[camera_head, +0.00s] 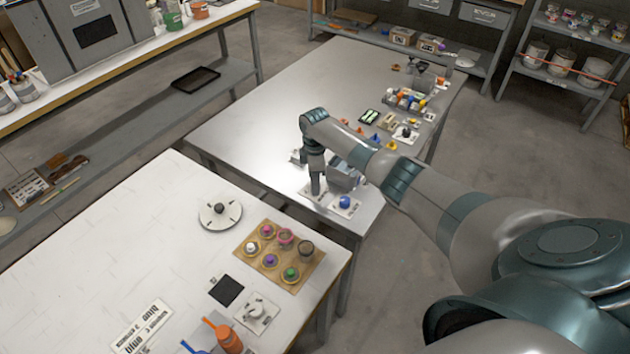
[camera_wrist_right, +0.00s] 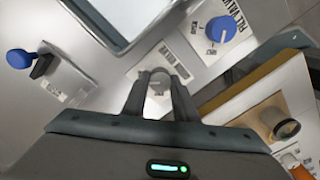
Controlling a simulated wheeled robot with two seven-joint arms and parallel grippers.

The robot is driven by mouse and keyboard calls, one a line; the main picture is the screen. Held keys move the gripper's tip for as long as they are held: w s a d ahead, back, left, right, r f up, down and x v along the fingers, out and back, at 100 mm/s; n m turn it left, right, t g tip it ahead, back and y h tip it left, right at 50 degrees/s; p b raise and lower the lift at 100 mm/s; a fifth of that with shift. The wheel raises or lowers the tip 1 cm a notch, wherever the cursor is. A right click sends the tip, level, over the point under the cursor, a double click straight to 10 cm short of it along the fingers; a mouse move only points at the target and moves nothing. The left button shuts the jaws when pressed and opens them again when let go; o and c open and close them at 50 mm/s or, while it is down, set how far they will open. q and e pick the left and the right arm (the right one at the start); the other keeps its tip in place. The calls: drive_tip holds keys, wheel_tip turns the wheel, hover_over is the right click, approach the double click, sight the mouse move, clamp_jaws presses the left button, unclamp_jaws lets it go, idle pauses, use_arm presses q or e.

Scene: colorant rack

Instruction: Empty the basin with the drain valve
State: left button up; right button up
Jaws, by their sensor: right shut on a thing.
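The basin (camera_head: 345,177) is a grey box near the front corner of the far metal table. Part of its rim and pale inside shows in the right wrist view (camera_wrist_right: 125,20). My right gripper (camera_head: 316,191) points down beside the basin. In the wrist view its fingers (camera_wrist_right: 160,88) are shut on a small pale grey knob, the drain valve (camera_wrist_right: 158,80), on a white plate whose label is partly hidden. The blue fill valve knob (camera_wrist_right: 222,30) sits on its own labelled plate and also shows in the head view (camera_head: 345,202). The water level cannot be made out. My left gripper is out of view.
A blue ball-ended lever (camera_wrist_right: 20,58) stands on another plate across from the fill valve. The white near table (camera_head: 120,235) carries a wooden rack (camera_head: 245,262) of colored pots and a round dial (camera_head: 220,213). Small items crowd the metal table's right edge; its middle is clear.

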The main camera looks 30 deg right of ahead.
drive_tip(key=shift+r+m, duration=0.1)
drive_tip(key=shift+m, duration=0.3)
drive_tip(key=o, duration=1.1)
drive_tip(key=shift+c, duration=0.2)
wheel_tip(320, 180, up, 17)
drive_tip(key=b, duration=0.4)
drive_tip(key=shift+r, duration=0.2)
drive_tip(key=shift+f, duration=0.1)
